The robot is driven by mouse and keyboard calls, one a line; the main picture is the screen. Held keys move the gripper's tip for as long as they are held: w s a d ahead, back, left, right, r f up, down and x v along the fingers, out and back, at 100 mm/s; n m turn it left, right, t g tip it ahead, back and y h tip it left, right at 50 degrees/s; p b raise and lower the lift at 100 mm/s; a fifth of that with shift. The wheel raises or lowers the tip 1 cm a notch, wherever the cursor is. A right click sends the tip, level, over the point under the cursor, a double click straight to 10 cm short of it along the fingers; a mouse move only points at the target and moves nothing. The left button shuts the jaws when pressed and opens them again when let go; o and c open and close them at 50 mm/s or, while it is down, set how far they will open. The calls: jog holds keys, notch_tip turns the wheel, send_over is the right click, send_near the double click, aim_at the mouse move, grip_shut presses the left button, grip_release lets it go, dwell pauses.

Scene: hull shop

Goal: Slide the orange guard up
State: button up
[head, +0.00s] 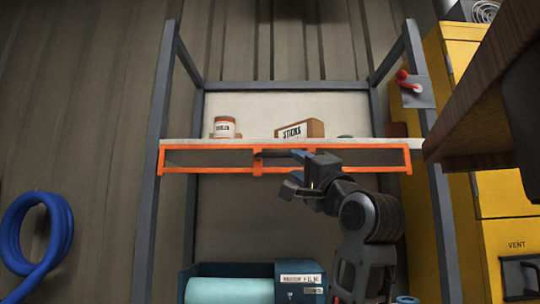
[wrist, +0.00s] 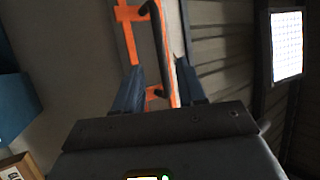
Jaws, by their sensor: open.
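A dark bar handle (wrist: 163,40) stands out from the guard. My gripper (head: 290,172) is in front of the guard, just right of its middle post. In the wrist view my gripper (wrist: 158,70) is open, with the handle between the lines of its two fingers. I cannot tell whether a finger touches it. My gripper hides part of the guard in the head view.
A labelled jar (head: 224,127) and a box marked STICKS (head: 300,130) stand on the shelf behind the guard. A blue bin (head: 300,284) with a pale roll sits below. A yellow cabinet (head: 490,190) and wooden board (head: 480,90) are at right; a blue hose (head: 62,235) hangs left.

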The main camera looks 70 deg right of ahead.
aim_at(286, 156)
jog(key=shift+w+d+r+p, duration=0.35)
jog(key=shift+w+r+p, duration=0.25)
jog(key=shift+p, duration=0.65)
jog(key=shift+w+d+r+p, duration=0.3)
jog(key=shift+d+r+p, duration=0.05)
jog(key=shift+p, duration=0.65)
jog(key=shift+f+x, duration=0.2)
jog(key=shift+x, duration=2.15)
jog(key=shift+w, duration=0.1)
jog(key=shift+c, duration=0.3)
grip_shut()
jog(key=shift+d, duration=0.1)
